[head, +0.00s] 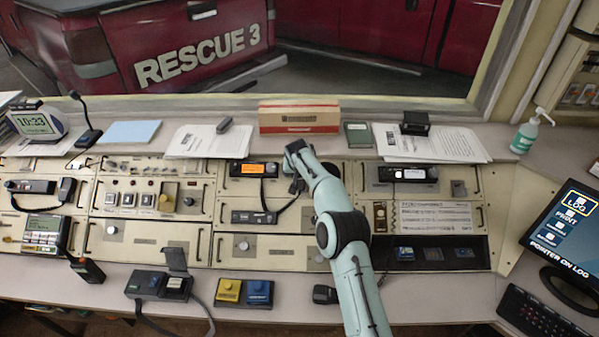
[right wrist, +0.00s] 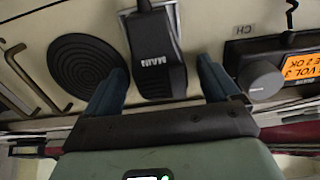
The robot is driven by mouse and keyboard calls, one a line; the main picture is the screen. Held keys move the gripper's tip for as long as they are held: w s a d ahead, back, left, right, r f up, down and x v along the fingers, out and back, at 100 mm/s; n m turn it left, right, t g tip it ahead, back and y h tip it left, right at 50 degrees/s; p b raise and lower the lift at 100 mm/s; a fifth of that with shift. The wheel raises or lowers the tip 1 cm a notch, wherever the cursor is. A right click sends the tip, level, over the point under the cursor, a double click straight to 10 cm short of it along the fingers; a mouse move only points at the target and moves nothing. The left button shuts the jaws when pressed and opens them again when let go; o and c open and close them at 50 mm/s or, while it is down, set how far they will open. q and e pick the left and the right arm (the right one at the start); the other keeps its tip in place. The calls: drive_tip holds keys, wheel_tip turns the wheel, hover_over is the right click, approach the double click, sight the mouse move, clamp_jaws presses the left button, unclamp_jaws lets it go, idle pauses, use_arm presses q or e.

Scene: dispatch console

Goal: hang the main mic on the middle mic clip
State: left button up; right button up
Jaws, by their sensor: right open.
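The main mic (right wrist: 152,60), black and marked MAIN, shows upside down in the right wrist view. It lies against a pale metal plate on the console face, whose edges show beside it; this looks like the mic clip, but the mic hides most of it. I cannot tell whether the mic is seated on it. My right gripper (right wrist: 161,78) is open, one blue finger on each side of the mic, with visible gaps. In the head view my right gripper (head: 297,160) is at the console, right of the orange-lit radio (head: 252,169), and largely hides the mic. My left gripper is out of view.
A round speaker grille (right wrist: 88,75) and the radio's knob (right wrist: 263,80) flank the mic closely. A cardboard box (head: 299,118) stands behind my right gripper. Another hand mic (head: 325,294) lies at the desk's front edge. A monitor (head: 565,240) stands at the right.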

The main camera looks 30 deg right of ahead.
drive_tip(key=b+v, duration=0.1)
drive_tip(key=v, duration=0.4)
drive_tip(key=shift+f, duration=0.1)
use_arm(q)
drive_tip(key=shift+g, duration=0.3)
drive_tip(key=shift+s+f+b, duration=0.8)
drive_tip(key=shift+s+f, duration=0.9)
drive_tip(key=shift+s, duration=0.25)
use_arm(e)
drive_tip(key=v, duration=0.8)
drive_tip(key=shift+r, duration=0.25)
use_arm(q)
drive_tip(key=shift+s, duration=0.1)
use_arm(e)
drive_tip(key=shift+s, duration=0.1)
